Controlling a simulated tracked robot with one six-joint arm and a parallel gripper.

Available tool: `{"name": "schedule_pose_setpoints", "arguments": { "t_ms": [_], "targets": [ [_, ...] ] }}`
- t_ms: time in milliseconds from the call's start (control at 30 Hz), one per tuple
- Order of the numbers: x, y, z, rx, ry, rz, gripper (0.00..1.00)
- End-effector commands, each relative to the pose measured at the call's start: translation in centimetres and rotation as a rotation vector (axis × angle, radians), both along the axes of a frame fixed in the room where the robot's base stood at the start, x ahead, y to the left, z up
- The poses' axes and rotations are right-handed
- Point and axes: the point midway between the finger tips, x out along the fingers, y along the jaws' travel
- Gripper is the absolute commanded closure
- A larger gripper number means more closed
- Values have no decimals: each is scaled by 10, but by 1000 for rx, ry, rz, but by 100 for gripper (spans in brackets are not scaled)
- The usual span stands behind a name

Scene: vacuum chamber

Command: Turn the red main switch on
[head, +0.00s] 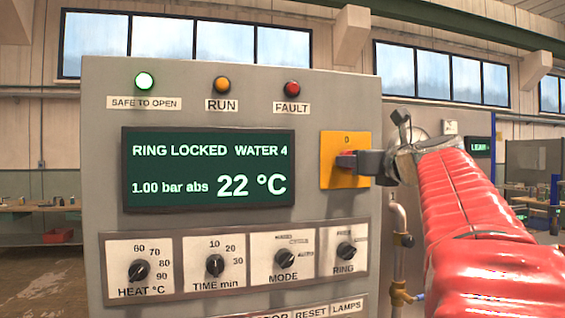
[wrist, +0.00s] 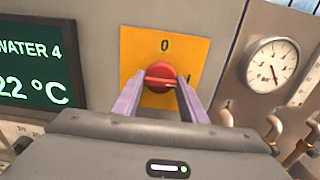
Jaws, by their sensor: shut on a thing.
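The red main switch (wrist: 160,73) sits on a yellow plate (wrist: 181,47) with a 0 above the knob. A mark at the knob's right is partly hidden by a finger. In the wrist view the knob's bar looks roughly level, pointing toward that right-hand mark. My gripper (wrist: 160,92) is shut on the knob, one finger on each side. In the head view my gripper (head: 358,161) reaches the switch from the right and hides most of it; the plate (head: 334,141) shows around it.
A grey control panel (head: 230,82) carries a display (head: 208,168) reading RING LOCKED, WATER 4, 1.00 bar abs and 22 °C. The green SAFE TO OPEN lamp (head: 145,81) is lit. Several knobs sit below. A pressure gauge (wrist: 270,63) and pipes stand right of the switch.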

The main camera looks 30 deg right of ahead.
Motion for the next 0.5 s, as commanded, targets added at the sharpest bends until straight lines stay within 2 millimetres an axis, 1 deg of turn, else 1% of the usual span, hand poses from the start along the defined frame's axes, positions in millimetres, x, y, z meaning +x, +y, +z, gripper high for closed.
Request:
{"name": "schedule_pose_setpoints", "arguments": {
  "t_ms": [33,400,433,500],
  "targets": [
    [1,-1,-6,11,7,3,84],
    [1,-1,-5,15,5,2,84],
    [1,-1,-5,15,5,2,60],
    [1,-1,-4,14,3,2,55]
  ]
}}
